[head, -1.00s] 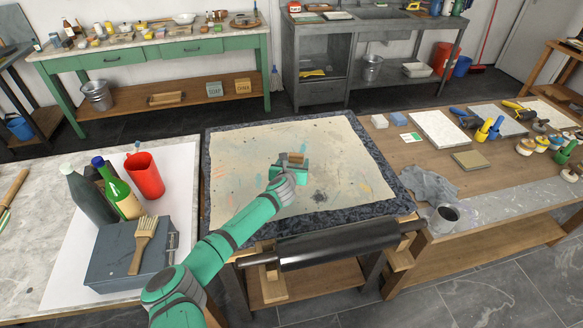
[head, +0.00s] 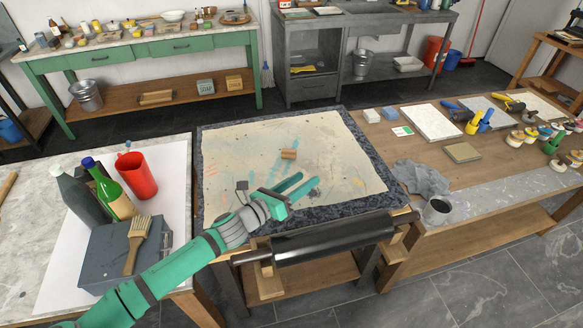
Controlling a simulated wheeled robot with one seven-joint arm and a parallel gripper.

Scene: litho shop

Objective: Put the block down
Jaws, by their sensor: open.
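The block (head: 289,155) is a small brown wooden piece. My green gripper (head: 306,188) is open and empty, below and slightly right of the block in the picture, near the sheet's front edge. A clear gap shows between its fingers and the block.
A black roller (head: 320,242) lies along the front of the press table. The left table holds bottles, a red jug (head: 138,176) and a grey box (head: 125,255) with a brush on it. The right bench holds a grey cloth (head: 422,180), a metal cup (head: 437,211) and rollers.

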